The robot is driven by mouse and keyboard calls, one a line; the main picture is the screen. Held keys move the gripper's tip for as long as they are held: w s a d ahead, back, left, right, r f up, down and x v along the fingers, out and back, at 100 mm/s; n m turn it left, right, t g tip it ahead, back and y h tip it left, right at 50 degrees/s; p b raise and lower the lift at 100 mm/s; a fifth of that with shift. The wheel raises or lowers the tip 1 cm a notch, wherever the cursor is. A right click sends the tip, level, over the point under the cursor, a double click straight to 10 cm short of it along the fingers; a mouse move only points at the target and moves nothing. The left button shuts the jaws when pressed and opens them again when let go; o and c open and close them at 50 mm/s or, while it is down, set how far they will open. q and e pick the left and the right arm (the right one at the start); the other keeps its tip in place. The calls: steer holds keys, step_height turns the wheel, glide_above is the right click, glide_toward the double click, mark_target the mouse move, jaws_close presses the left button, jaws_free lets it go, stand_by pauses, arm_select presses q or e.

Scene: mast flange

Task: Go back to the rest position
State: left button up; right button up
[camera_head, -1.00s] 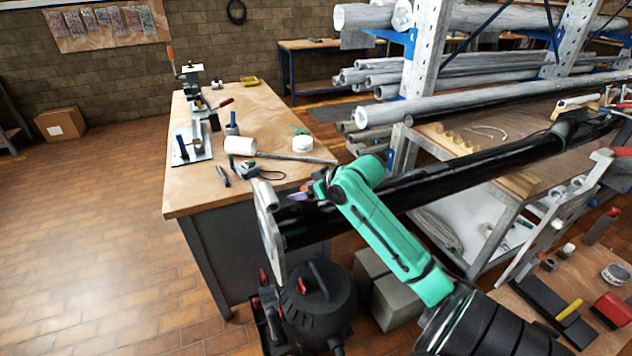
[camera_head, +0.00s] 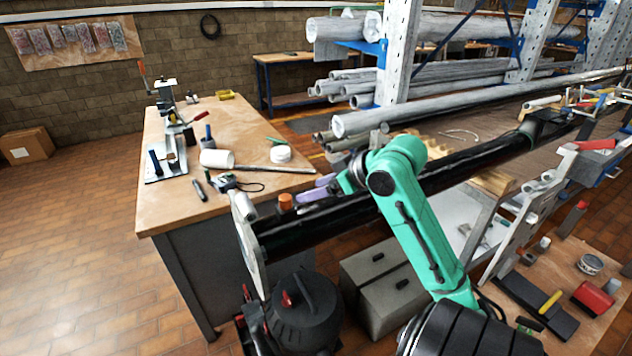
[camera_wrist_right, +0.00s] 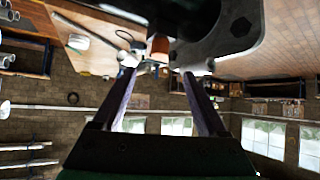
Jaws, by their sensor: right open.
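My right gripper (camera_head: 322,190) is beside the near end of the black mast (camera_head: 450,170), with purple fingers pointing left. In the right wrist view its fingers (camera_wrist_right: 160,85) are apart with nothing between them. A small orange-brown cylinder (camera_head: 286,201) stands on top of the mast near the pale end flange (camera_head: 247,240). It also shows in the right wrist view (camera_wrist_right: 158,48), beyond the fingertips, by a dark plate (camera_wrist_right: 225,35). My left gripper is not in view.
A wooden workbench (camera_head: 240,133) with a clamp stand, a white roll (camera_head: 217,159) and small tools is at the left. A black canister (camera_head: 300,310) and grey boxes (camera_head: 385,290) stand below the mast. A pipe rack (camera_head: 398,60) is behind.

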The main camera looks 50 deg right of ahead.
steer(key=s+a+f+g, duration=0.2)
steer(key=a+f, duration=0.1)
steer(key=f, duration=0.6)
steer(key=s+a+f+g, duration=0.2)
steer(key=a+f, duration=0.2)
steer(key=f, duration=0.5)
steer(key=s+a+f+g+h, duration=0.1)
steer(key=s+a+f+g, duration=0.2)
steer(key=s+a+f, duration=0.55)
steer(key=s+a+x, duration=0.2)
steer(key=x, duration=1)
steer(key=s+d+f+g, duration=0.1)
steer(key=s+f, duration=0.8)
steer(key=f, duration=0.3)
steer(key=s+d+f+g, duration=0.1)
steer(key=s+d+f, duration=0.1)
steer(key=s+f, duration=0.8)
step_height(320, 180, down, 3)
steer(key=shift+s+d+f+n, duration=0.15)
steer(key=shift+s+d+n, duration=0.05)
steer(key=shift+n, duration=0.2)
